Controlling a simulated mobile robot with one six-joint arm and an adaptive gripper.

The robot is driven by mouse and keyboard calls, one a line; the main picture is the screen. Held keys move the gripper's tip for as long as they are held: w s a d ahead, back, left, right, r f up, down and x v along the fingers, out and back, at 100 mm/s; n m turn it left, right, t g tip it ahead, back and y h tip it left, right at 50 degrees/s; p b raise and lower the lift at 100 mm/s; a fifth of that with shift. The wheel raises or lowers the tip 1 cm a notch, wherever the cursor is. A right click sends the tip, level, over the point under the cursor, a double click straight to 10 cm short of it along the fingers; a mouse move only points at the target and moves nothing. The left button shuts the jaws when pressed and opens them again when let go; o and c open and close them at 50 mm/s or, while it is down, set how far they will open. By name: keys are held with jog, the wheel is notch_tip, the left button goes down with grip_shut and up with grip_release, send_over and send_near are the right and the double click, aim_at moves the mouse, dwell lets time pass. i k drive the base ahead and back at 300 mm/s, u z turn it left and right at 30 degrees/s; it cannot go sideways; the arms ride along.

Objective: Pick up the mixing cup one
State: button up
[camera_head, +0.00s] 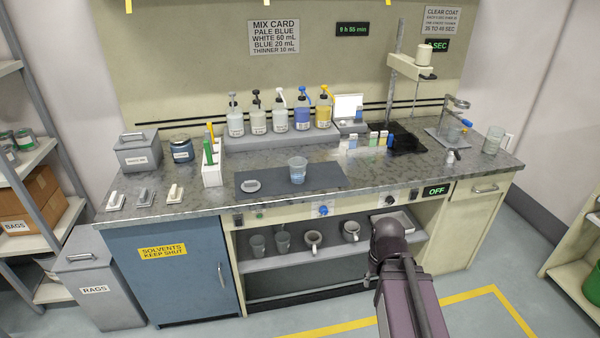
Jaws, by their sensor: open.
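A clear, pale-bluish cup with markings (297,171), apparently the mixing cup, stands upright on a dark mat (328,178) in the middle of the counter. I cannot read a number on it. A small round lid-like disc (251,186) lies on the mat to its left. My arm rises from the lower right, in front of the counter, its dark joint well to the right of the cup and apart from it. The jaws of my gripper cannot be made out.
Several pump bottles (302,113) stand on a raised ledge behind the cup. A white holder (211,170) with coloured tools is to its left. A clear beaker (493,140) stands at the far right. Several mugs (313,240) sit on the shelf below. The mat around the cup is mostly clear.

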aim_at(298, 165)
jog(key=u, duration=0.05)
jog(key=i, duration=1)
jog(key=z, duration=0.05)
